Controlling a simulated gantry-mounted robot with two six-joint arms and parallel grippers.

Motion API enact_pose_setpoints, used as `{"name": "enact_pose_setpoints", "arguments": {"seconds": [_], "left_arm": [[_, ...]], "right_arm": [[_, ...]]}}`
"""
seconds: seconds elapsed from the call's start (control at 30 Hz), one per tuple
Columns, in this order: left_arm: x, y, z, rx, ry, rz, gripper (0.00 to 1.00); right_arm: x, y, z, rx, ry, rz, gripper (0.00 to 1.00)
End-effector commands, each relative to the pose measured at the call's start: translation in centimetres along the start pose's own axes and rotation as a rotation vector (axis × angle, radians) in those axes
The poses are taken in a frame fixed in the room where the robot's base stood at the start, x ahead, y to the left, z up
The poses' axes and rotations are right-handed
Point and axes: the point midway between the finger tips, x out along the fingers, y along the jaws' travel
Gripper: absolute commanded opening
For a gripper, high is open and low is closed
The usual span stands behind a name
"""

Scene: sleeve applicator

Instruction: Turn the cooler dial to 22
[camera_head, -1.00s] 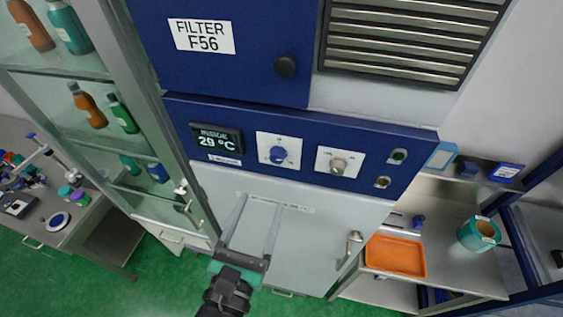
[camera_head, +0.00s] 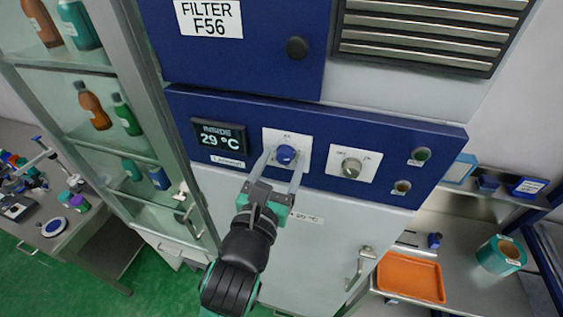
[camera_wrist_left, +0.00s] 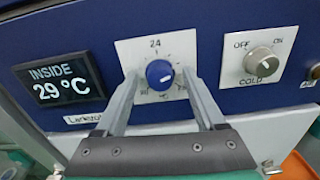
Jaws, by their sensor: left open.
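The blue cooler dial (camera_head: 286,155) sits on a white square plate on the blue control panel. In the left wrist view the dial (camera_wrist_left: 160,74) has a white pointer mark that points to the right, and "24" is printed at the top of its scale. Other scale numbers are too small to read. The display (camera_head: 219,138) reads "INSIDE 29 °C". My left gripper (camera_head: 284,161) is open, with one finger on each side of the dial. I cannot tell whether the fingers touch it. In the left wrist view the left gripper (camera_wrist_left: 163,82) flanks the dial. My right gripper is not in view.
A silver OFF/ON "COLD" knob (camera_head: 352,167) is right of the dial, with a green button (camera_head: 420,154) farther right. A glass cabinet with bottles stands left. An orange tray (camera_head: 411,277) lies on the right-hand bench. A door handle (camera_head: 361,266) is below the panel.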

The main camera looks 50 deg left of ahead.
Motion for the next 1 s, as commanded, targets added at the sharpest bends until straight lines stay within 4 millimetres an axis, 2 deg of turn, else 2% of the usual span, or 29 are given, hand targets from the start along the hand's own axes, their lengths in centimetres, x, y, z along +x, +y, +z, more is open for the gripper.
{"name": "enact_pose_setpoints", "arguments": {"seconds": [0.13,0.53,1.0], "left_arm": [[-0.02,0.00,-0.02,0.000,0.000,0.000,0.71],[-0.05,-0.01,-0.04,0.000,0.000,0.000,0.00],[-0.06,0.01,0.03,-0.064,0.001,0.000,0.00]], "right_arm": [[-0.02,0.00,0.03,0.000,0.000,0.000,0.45],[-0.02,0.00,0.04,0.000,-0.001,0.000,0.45],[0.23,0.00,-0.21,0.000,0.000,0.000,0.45]]}}
